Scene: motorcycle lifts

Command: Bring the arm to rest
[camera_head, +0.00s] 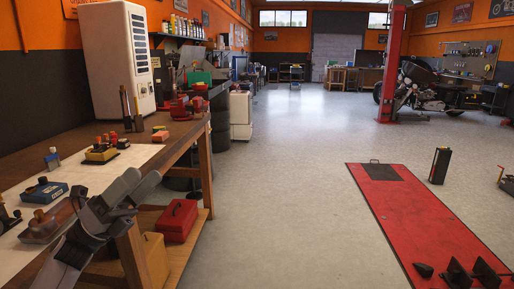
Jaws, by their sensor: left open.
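My left arm comes in at the lower left. Its grey gripper (142,184) is open, with its fingers pointing up and to the right. It appears in front of the near edge of the wooden workbench (176,152). I see nothing between its fingers. Whether it touches the bench I cannot tell. My right gripper is not in view.
Hand tools, a blue block-like tool (44,192) and a yellow one (101,152) lie on the bench. A red toolbox (178,221) sits on its lower shelf. A red motorcycle lift (412,215) lies at right. Grey floor (285,200) between is clear.

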